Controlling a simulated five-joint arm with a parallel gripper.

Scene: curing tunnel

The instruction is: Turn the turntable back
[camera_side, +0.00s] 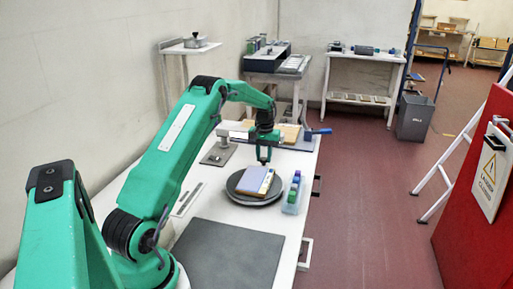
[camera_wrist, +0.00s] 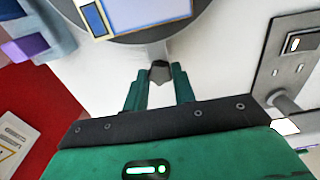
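The turntable is a round dark grey disc (camera_side: 238,195) on the white bench. A flat box (camera_side: 255,181) with a lilac top and tan and blue edges lies on it. My gripper (camera_side: 264,160) points down at the disc's far edge, behind the box. In the wrist view the disc's rim (camera_wrist: 130,38) curves across the top, with part of the box (camera_wrist: 145,10) on it. My gripper's green fingers (camera_wrist: 159,72) stand apart there. A small dark grey tab (camera_wrist: 160,72) by the rim shows between them; whether they touch it is unclear.
A clear bin of coloured blocks (camera_side: 292,197) stands close right of the disc. A dark grey mat (camera_side: 228,255) lies nearer on the bench. A grey plate with a post (camera_side: 217,154) is behind left. A blue-handled vise-like fixture (camera_side: 318,131) is at the back.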

